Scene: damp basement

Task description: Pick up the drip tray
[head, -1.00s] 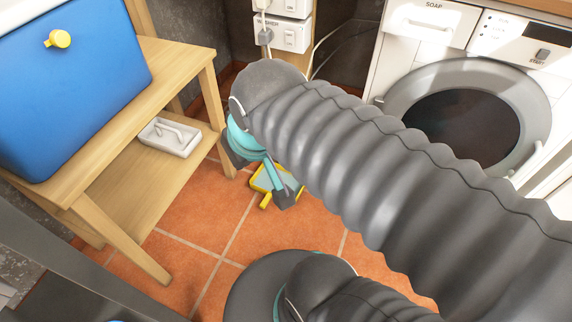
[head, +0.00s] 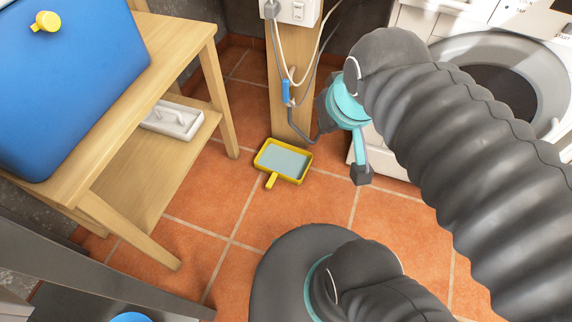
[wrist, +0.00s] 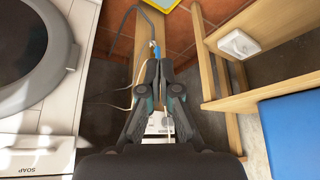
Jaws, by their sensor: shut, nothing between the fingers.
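The drip tray appears to be the yellow, short-handled tray (head: 283,162) holding something pale grey-blue. It lies flat on the tiles at the foot of the wooden post. In the wrist view my gripper's fingers (wrist: 157,66) are together and empty, pointing at the post. Part of the gripper is hidden by my wrist in the head view.
A wooden post (head: 290,120) carries cables and a blue-handled fitting (head: 286,92) near my fingers. A washing machine (head: 415,22) stands right. Floor before the yellow tray is clear.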

